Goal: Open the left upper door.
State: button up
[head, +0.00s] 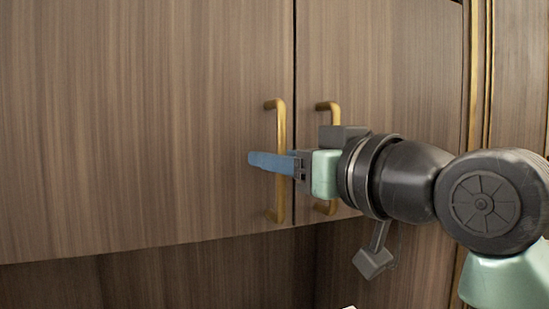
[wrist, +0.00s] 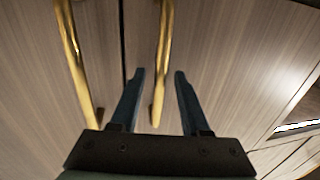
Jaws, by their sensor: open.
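The left upper door (head: 140,110) is brown wood-grain and shut. Its upright brass bar handle (head: 280,125) is near its right edge. My gripper (head: 254,160) reaches in from the right at the handle's mid-height, its blue finger crossing in front of the bar and hiding part of it. In the wrist view, my gripper's two fingers (wrist: 159,73) are apart, with a brass handle (wrist: 163,50) showing between them and no clear contact. The head view shows only one finger distinctly.
The right upper door (head: 400,70) is shut, and its brass handle (head: 328,106) is partly hidden behind my gripper. A narrow dark gap separates the doors. A recess (head: 200,275) lies below them. Gold-edged trim (head: 478,80) stands at the right.

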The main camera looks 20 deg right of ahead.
grip_shut()
dwell(1.4)
